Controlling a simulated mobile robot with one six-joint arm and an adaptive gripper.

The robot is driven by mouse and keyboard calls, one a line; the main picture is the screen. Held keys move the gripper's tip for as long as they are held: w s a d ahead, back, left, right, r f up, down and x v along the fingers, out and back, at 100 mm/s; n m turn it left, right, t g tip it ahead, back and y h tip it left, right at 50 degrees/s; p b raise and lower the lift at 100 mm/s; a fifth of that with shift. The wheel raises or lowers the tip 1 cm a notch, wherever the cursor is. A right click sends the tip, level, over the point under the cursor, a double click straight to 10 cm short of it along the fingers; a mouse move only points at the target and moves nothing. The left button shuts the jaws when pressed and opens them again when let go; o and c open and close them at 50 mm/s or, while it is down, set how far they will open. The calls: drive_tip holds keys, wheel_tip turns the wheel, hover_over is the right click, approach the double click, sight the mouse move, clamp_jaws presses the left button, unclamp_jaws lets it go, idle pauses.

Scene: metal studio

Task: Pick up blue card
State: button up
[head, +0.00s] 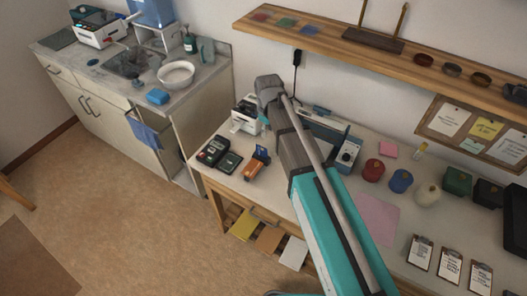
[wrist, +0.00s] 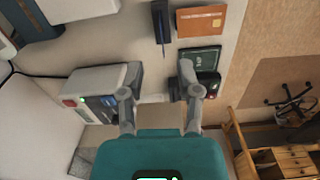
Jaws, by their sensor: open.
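The blue card (head: 261,154) stands upright on the workbench, beside an orange card-like block. In the wrist view the blue card (wrist: 160,28) shows nearly edge-on as a thin dark blue strip near the top. My gripper (wrist: 160,75) is open and empty, its two fingers spread below the card in the picture and apart from it. In the head view my arm reaches over the bench from the lower right. The gripper's fingers cannot be made out there.
The orange block (wrist: 202,20) and a dark green item (wrist: 200,58) lie right of the blue card in the wrist view. A white device (head: 246,114) stands at the bench's back left. Dark handheld devices (head: 213,150) lie near the front left edge. Several jars stand further right.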

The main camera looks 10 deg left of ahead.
sight(261, 147)
drive_tip(key=shift+w+a+r+n, duration=0.15)
drive_tip(key=shift+a+n, duration=0.25)
drive_tip(key=shift+a, duration=0.7)
wheel_tip(261, 147, down, 9)
drive_tip(key=b, duration=0.8)
drive_tip(key=shift+r, duration=0.2)
drive_tip(key=shift+w+a+f+b, duration=0.1)
drive_tip(key=shift+f+b, duration=1.2)
drive_tip(key=shift+b, duration=0.15)
drive_tip(key=shift+w+f+b, duration=0.1)
drive_tip(key=shift+f+b, duration=1.2)
drive_tip(key=shift+b, duration=0.1)
clamp_jaws()
